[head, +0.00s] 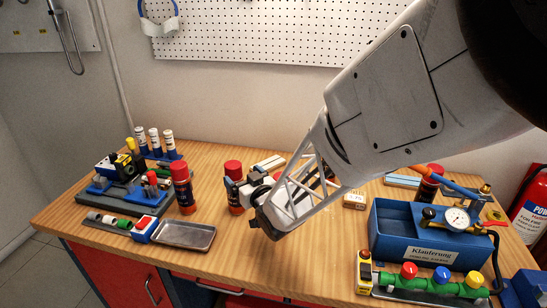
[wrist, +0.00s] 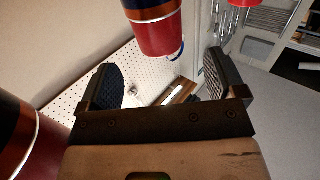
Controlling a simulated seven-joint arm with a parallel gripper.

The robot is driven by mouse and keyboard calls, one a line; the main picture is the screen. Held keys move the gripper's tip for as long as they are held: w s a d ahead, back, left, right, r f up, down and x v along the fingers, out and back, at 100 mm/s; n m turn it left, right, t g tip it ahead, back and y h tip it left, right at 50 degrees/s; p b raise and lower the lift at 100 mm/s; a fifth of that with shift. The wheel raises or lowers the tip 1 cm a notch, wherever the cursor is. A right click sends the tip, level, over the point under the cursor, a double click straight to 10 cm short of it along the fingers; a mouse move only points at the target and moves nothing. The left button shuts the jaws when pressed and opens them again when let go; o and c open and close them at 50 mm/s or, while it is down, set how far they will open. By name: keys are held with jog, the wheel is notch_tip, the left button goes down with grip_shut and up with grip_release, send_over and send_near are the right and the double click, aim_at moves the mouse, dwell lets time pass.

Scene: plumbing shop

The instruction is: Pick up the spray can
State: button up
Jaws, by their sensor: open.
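Spray cans with red caps and dark and orange bodies stand upright on the wooden workbench (head: 285,262). One spray can (head: 183,188) is left of my gripper (head: 245,190) in the head view. A second spray can (head: 233,168) is at the gripper, partly hidden by it. A third (head: 433,172) stands at the right, partly hidden behind the blue box. My gripper is open. In the wrist view its two dark fingers (wrist: 160,85) are apart with nothing between them. One red can (wrist: 155,30) shows beyond them at the top; another red can (wrist: 25,140) is close at the left edge.
A metal tray (head: 186,235) lies at the bench front, with a dark rack (head: 125,200) of parts to its left. At right stand a blue gauge box (head: 410,245) and a valve manifold (head: 420,287). A small wooden block (head: 355,200) lies behind. The front middle is clear.

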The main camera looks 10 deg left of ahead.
aim_at(237, 171)
jog(key=shift+w+a, duration=0.2)
jog(key=shift+w+a, duration=0.1)
jog(key=shift+x, duration=2.8)
jog(key=c, duration=1.5)
